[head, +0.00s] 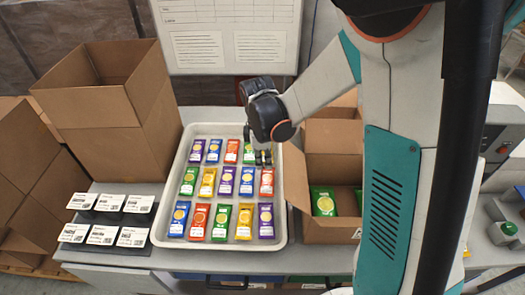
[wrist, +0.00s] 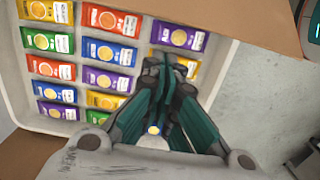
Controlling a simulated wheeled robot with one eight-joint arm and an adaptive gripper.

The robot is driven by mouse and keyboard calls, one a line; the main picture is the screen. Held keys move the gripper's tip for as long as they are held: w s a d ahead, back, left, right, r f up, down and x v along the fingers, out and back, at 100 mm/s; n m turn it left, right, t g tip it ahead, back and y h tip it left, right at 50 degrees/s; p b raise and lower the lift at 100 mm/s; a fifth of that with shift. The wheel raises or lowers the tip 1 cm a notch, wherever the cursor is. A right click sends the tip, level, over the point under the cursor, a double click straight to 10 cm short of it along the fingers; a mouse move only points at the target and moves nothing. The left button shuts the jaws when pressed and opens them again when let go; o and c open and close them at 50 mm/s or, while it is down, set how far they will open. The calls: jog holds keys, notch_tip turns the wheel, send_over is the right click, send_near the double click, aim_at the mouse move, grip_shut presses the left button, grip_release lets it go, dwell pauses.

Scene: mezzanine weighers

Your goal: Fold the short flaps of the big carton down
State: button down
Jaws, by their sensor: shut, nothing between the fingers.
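The large brown carton (head: 105,143) stands at the back left of the counter, with its top open and its flaps standing up. A smaller open carton (head: 338,232) stands right of the tray with green packets inside; its left flap (head: 297,180) leans outward and a back flap (head: 334,135) stands up. My gripper (head: 263,157) is over the tray's right part, between the two cartons, shut and empty. In the wrist view its closed fingers (wrist: 170,68) point at the packets. A brown cardboard panel (wrist: 235,18) crosses the top there; I cannot tell which carton it belongs to.
A pale tray (head: 165,238) of coloured packets fills the middle of the counter. Label cards (head: 132,237) lie at front left. More brown cartons (head: 25,180) stand at far left. A whiteboard (head: 228,35) stands behind. A grey machine (head: 500,140) is at right.

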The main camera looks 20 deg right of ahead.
jog(key=shift+s+d+r+p, duration=0.25)
jog(key=shift+d+r, duration=0.1)
jog(key=shift+d, duration=0.4)
jog(key=shift+s+d+r+p, duration=0.1)
jog(key=shift+s+d+r, duration=0.15)
jog(key=shift+d, duration=0.45)
jog(key=shift+r, duration=0.1)
jog(key=shift+w, duration=0.1)
